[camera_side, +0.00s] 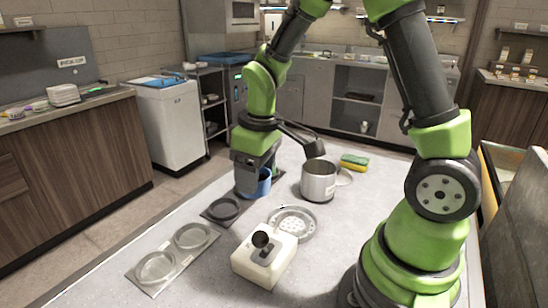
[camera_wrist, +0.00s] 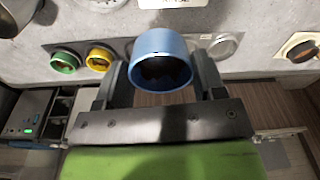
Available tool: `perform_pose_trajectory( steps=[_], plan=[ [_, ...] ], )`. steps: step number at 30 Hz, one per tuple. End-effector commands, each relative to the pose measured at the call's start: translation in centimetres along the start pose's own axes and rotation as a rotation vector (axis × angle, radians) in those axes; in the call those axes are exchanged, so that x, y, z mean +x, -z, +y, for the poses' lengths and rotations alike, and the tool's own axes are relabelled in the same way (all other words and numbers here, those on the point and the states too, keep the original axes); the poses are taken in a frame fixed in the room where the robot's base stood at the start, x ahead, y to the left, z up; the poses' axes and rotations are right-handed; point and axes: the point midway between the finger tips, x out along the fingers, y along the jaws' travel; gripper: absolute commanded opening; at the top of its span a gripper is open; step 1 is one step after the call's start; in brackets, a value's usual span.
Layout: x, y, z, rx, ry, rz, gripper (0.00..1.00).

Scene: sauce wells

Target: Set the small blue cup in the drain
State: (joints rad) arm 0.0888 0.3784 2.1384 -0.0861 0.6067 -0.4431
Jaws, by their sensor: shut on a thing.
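The small blue cup (camera_side: 265,184) is held upright in my gripper (camera_side: 249,184) in the side view, behind the black ring holder. In the wrist view my gripper (camera_wrist: 162,85) has its fingers on both sides of the blue cup (camera_wrist: 161,45), and the cup's open mouth faces the camera. Whether the cup's bottom touches the counter cannot be told. A round, perforated metal dish (camera_side: 292,222), which looks like the drain, lies nearer the camera and to the right, apart from the cup. It looks empty.
A cream box with a black knob (camera_side: 262,262) stands in front of the dish. A metal pot (camera_side: 318,184) and a sponge (camera_side: 354,162) are behind it. A black ring holder (camera_side: 224,209) and two clear round wells (camera_side: 193,236) are at left.

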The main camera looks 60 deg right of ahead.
Motion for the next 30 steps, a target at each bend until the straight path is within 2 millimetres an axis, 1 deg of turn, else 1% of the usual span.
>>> perform_pose_trajectory(
  steps=[1,9,15,21,26,30],
  plan=[
    [0.7,-0.4,0.9,-0.042,0.009,-0.008,0.39],
    [4.0,-2.8,5.6,-0.367,0.054,-0.007,0.39],
    [5.7,-4.5,7.9,-0.544,0.066,0.002,0.39],
    [6.4,-5.4,8.8,-0.626,0.068,0.005,0.39],
    [7.0,-5.5,8.9,-0.641,0.07,0.007,0.39],
    [8.2,-5.7,8.9,-0.641,0.071,0.006,0.39]
  ],
)
